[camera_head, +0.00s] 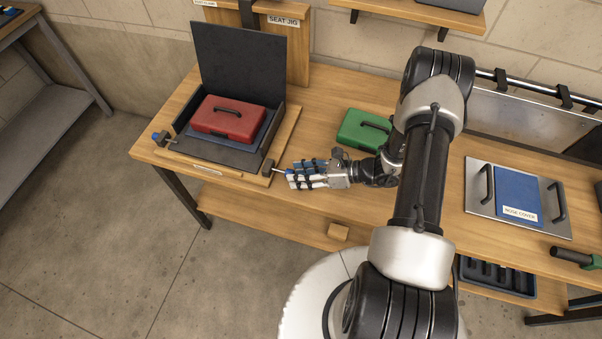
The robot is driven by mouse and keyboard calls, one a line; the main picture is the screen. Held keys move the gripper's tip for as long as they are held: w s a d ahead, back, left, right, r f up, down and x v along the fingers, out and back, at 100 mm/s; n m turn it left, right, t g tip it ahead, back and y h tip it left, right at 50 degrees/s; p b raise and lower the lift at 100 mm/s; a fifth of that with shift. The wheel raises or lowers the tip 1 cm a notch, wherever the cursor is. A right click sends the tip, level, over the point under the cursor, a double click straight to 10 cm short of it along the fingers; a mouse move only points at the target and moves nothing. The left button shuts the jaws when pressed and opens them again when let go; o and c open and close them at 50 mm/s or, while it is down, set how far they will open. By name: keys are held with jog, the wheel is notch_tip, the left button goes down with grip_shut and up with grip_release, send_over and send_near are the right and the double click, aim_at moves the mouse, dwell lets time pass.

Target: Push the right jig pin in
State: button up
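The seat jig (284,133) is a wooden base at the left of the bench, with a dark hinged box on it whose lid stands open. The right jig pin (277,170) shows as a thin pale rod at a dark block (268,168) on the jig's front right corner. My gripper (289,178) lies sideways at the right of this block, fingers pointing left at the rod. The pin's outer end is hidden or too small to make out. The fingers look close together, but I cannot tell whether they are shut or touch the pin.
A red case (228,118) lies in the box on a blue panel (260,131). A green case (359,128) lies just behind my wrist. A nose cover plate (481,190) with two handles lies at the right. The bench's front edge runs close below my gripper.

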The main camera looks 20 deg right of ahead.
grip_shut()
dwell(0.3)
